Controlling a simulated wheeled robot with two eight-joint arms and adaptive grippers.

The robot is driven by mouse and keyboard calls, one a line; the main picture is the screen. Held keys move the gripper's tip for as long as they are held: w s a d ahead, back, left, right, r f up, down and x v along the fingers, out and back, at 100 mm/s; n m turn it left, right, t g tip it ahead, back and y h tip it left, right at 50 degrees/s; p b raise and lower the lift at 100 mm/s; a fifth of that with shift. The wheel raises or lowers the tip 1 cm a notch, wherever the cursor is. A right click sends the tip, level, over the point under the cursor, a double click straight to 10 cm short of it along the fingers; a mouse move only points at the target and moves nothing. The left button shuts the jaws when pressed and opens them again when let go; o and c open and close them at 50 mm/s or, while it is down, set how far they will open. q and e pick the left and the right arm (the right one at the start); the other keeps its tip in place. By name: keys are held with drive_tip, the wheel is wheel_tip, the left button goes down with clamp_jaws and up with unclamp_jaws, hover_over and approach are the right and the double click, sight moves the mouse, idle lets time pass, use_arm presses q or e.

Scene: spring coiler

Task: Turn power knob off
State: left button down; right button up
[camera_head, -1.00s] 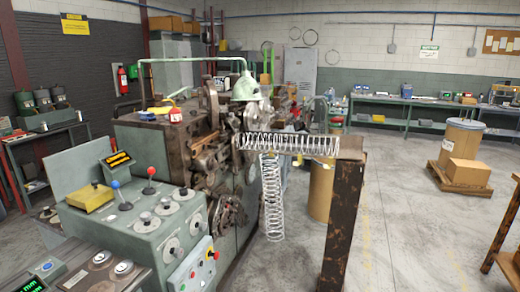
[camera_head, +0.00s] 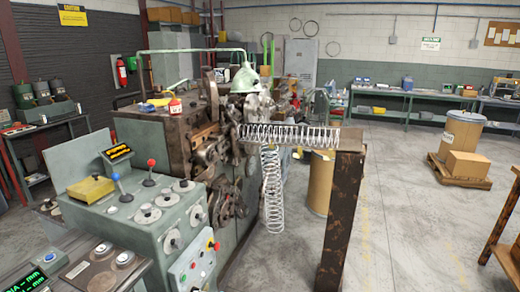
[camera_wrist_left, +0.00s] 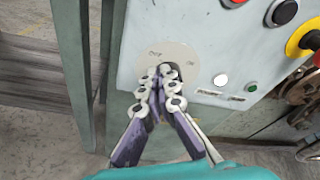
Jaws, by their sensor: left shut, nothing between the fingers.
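In the left wrist view, a round beige dial plate (camera_wrist_left: 185,56) with faint lettering, apparently OFF on the left and ON on the right, sits on a grey-green control panel (camera_wrist_left: 225,45). In the head view neither gripper shows. The small panel with coloured buttons (camera_head: 194,266) is at the machine's lower front.
Near the dial are a white button (camera_wrist_left: 220,80), a green button (camera_wrist_left: 251,87), a black button (camera_wrist_left: 284,12) and a red button on a yellow base (camera_wrist_left: 309,42). The console (camera_head: 140,220) carries levers and dials. A coiled spring (camera_head: 290,136) extends to a rusty post (camera_head: 342,215).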

use_arm(q)
drive_tip(key=shift+s+r, duration=0.1)
drive_tip(key=f+v, duration=0.1)
drive_tip(key=v, duration=0.4)
drive_tip(key=shift+d, duration=0.55)
drive_tip(key=shift+s+r, duration=0.1)
